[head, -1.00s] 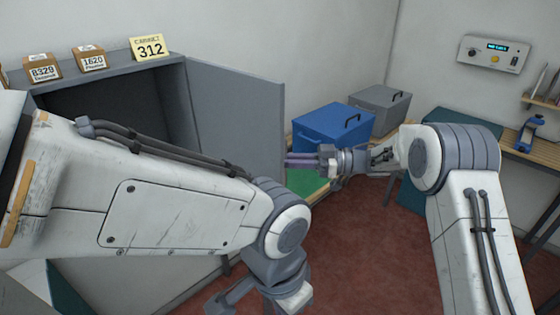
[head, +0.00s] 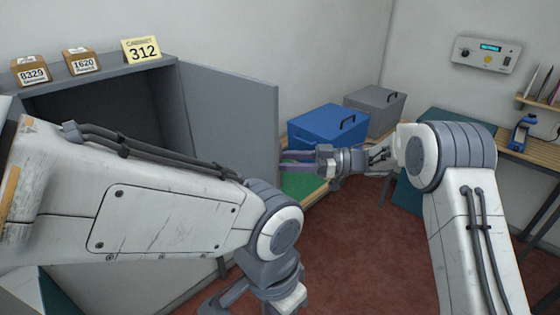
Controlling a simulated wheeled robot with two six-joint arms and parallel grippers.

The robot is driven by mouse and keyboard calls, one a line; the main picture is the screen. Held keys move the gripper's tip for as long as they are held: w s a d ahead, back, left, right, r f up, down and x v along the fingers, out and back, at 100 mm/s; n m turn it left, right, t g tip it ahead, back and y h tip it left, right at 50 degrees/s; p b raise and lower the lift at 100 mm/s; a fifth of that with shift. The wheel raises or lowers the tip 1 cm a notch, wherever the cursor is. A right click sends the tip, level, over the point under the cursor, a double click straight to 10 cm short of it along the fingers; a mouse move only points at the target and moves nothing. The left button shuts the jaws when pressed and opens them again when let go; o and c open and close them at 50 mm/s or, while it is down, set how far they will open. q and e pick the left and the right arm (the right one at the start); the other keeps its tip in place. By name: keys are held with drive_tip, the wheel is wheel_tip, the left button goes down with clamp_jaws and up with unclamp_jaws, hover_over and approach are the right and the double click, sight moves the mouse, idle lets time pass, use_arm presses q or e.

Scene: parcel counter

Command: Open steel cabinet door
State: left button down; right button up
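The grey steel cabinet (head: 120,70) stands at the left with its dark inside showing. Its door (head: 230,120) is swung wide open, hinged at the cabinet's right side. My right gripper (head: 292,158) is beside the door's free edge. Its purplish fingers point left toward the door, with a small gap between them and nothing seen held. I cannot tell whether they touch the door. My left gripper (head: 250,303) hangs low at the bottom, in front of the cabinet, its fingers spread and partly cut off. My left arm hides the lower cabinet.
A blue box (head: 328,128) and a grey box (head: 375,104) stand on a bench behind my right gripper. Red floor (head: 360,250) is clear between my arms.

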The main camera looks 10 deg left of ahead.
drive_tip(key=w+d+b, duration=0.1)
drive_tip(key=d+b, duration=0.2)
drive_tip(key=d, duration=0.7)
drive_tip(key=shift+w, duration=0.4)
drive_tip(key=shift+a+r, duration=0.1)
drive_tip(key=shift+a, duration=0.05)
